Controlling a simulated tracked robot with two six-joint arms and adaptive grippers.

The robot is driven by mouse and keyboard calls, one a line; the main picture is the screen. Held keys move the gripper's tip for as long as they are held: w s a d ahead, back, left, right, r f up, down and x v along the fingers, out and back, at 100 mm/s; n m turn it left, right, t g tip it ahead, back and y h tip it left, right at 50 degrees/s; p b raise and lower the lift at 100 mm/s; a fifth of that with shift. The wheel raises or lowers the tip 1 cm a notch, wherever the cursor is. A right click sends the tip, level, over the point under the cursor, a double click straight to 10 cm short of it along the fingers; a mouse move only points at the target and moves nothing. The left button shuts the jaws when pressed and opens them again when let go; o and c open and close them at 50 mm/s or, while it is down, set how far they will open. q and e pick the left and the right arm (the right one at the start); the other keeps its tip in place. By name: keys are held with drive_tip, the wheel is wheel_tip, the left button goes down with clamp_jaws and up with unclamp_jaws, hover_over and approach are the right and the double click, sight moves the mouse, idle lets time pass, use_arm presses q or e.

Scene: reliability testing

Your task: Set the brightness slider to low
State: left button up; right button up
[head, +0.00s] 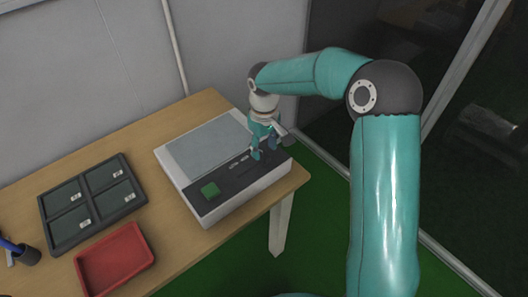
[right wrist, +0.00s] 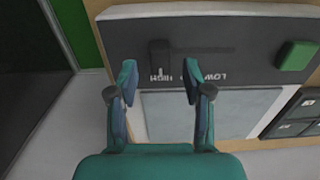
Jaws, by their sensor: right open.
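The light-grey device (head: 235,192) with a dark control strip sits on the wooden table. In the right wrist view its dark brightness slider knob (right wrist: 160,57) stands at the HIGH end of the slot (right wrist: 215,49), which runs right toward the LOW label (right wrist: 214,76). The labels appear upside down there. My right gripper (head: 264,153) is over the strip's right part, largely covering the knob in the head view. In the right wrist view its fingers (right wrist: 160,85) are open and apart, with nothing between them, below the knob in the picture. My left gripper is not in view.
A green button (head: 210,190) is on the strip's left end; it also shows in the right wrist view (right wrist: 297,55). A dark compartment tray (head: 92,200), a red tray (head: 115,262) and a dark pen cup (head: 28,256) are left of the device. A wall is behind.

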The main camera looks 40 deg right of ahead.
drive_tip(key=shift+f, duration=1.35)
drive_tip(key=shift+c, duration=0.3)
clamp_jaws()
